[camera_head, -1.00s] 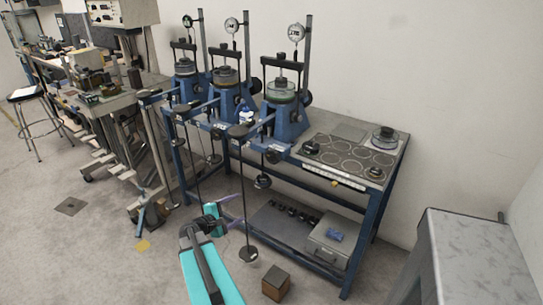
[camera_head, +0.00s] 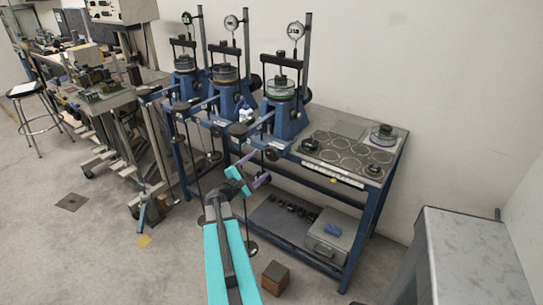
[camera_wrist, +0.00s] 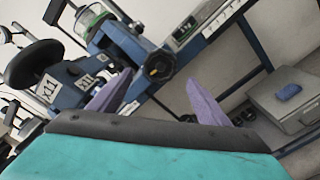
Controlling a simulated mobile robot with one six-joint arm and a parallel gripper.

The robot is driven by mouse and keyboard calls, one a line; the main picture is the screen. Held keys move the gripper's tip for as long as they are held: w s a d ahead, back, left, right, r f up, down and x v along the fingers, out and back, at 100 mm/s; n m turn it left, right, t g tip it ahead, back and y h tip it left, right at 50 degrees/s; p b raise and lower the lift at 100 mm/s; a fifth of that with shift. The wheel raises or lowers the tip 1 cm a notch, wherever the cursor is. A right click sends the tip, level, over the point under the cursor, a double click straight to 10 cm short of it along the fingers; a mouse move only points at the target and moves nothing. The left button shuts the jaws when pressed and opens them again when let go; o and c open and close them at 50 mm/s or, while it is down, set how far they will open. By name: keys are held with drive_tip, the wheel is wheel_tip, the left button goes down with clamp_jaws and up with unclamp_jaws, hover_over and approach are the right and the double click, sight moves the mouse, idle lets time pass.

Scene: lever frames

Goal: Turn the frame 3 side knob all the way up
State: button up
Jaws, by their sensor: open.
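Three blue lever frames stand in a row on the bench; the rightmost (camera_head: 287,118) is closest to my gripper. Their numbers are too small to read in the head view, so I cannot tell which is frame 3. In the wrist view a round black knob (camera_wrist: 159,66) with a yellow mark sits at the end of a blue part, ahead of my gripper (camera_wrist: 157,80) and between its purple fingers in the picture. The fingers are apart and empty. In the head view my gripper (camera_head: 252,170) is below and in front of the rightmost frame.
Labels reading X11 (camera_wrist: 87,80) and a black disc (camera_wrist: 34,64) are at left in the wrist view. A grey case (camera_head: 328,241) lies on the low shelf. A wooden block (camera_head: 275,277) is on the floor. A grey table (camera_head: 470,250) stands at right.

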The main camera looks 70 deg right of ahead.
sight(271, 155)
drive_tip(key=shift+p+x, duration=2.45)
drive_tip(key=shift+x, duration=2.35)
drive_tip(key=shift+c, duration=1.1)
drive_tip(key=c, duration=1.1)
